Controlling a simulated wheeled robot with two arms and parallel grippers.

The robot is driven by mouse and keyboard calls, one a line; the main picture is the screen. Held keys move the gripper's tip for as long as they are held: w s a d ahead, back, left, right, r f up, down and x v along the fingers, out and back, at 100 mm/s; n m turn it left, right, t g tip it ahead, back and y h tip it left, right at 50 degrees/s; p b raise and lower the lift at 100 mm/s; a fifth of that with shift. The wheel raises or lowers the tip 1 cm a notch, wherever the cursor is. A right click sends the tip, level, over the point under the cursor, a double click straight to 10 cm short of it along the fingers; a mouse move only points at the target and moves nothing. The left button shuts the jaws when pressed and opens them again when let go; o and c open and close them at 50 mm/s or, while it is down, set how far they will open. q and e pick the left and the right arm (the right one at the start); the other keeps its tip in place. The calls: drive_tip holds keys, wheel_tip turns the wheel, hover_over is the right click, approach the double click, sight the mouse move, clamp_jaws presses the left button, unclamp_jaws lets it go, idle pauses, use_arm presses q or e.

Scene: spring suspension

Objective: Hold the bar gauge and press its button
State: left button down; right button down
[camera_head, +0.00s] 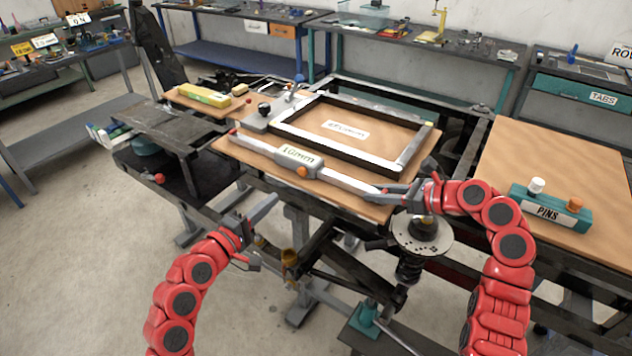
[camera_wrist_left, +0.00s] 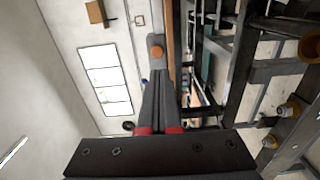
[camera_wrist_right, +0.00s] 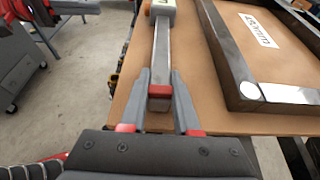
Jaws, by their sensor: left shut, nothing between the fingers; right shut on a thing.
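The bar gauge (camera_head: 325,178) is a long grey bar with a wide labelled body and an orange button (camera_head: 302,172) on its near side. It lies along the front of the wooden board, by the edge. My right gripper (camera_head: 388,191) is shut on the bar's right end; the right wrist view shows the bar (camera_wrist_right: 162,60) between its fingers. My left gripper (camera_head: 272,202) is shut and empty, below and left of the button, pointing up toward the gauge and apart from it. The left wrist view shows the button (camera_wrist_left: 156,51) just beyond the fingertips.
A dark rectangular frame (camera_head: 285,125) lies on the wooden board (camera_head: 262,152) behind the gauge. A toggle clamp (camera_head: 270,112) stands at its left corner. A teal PINS block (camera_head: 548,212) sits on the right board. A spring with a disc (camera_head: 420,240) stands below my right gripper.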

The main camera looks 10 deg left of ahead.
sight(300, 173)
use_arm(q)
drive_tip(key=s+a+n, duration=0.1)
drive_tip(key=n, duration=0.5)
drive_tip(key=s+n, duration=0.1)
drive_tip(key=n, duration=0.4)
drive_tip(key=s+a+n, duration=0.1)
drive_tip(key=s+n, duration=0.1)
drive_tip(key=n, duration=0.4)
drive_tip(key=shift+a+f+n+h, duration=0.1)
drive_tip(key=shift+a+n+h, duration=0.2)
drive_tip(key=shift+a+h, duration=0.1)
drive_tip(key=shift+w+d, duration=0.1)
drive_tip(key=x, duration=1.2)
drive_tip(key=shift+w+d, duration=0.15)
drive_tip(key=shift+w, duration=0.1)
drive_tip(key=shift+w+d, duration=0.25)
drive_tip(key=shift+w, duration=0.35)
